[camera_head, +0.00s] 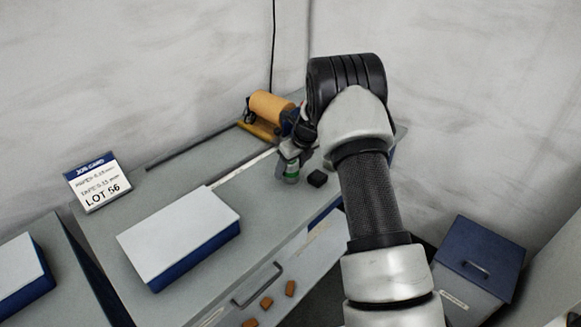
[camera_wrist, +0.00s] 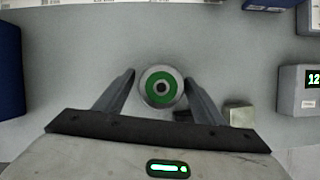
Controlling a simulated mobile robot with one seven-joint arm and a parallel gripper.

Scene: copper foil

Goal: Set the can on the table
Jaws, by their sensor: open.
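A small can with a green band (camera_head: 291,172) is upright at the grey table (camera_head: 180,194), near its far right part, and looks to rest on the top. In the wrist view the can (camera_wrist: 161,88) shows end-on as a green ring with a pale metal rim. My gripper (camera_wrist: 159,78) is open, with one finger on each side of the can and a narrow gap showing at each side. In the head view my gripper is partly hidden by my arm, just above the can.
A small black block (camera_head: 317,179) lies right of the can. An orange-and-blue machine (camera_head: 270,106) stands behind. A white-topped blue box (camera_head: 182,236) and job card (camera_head: 97,182) are on the left. A blue-lidded bin (camera_head: 480,258) is at right.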

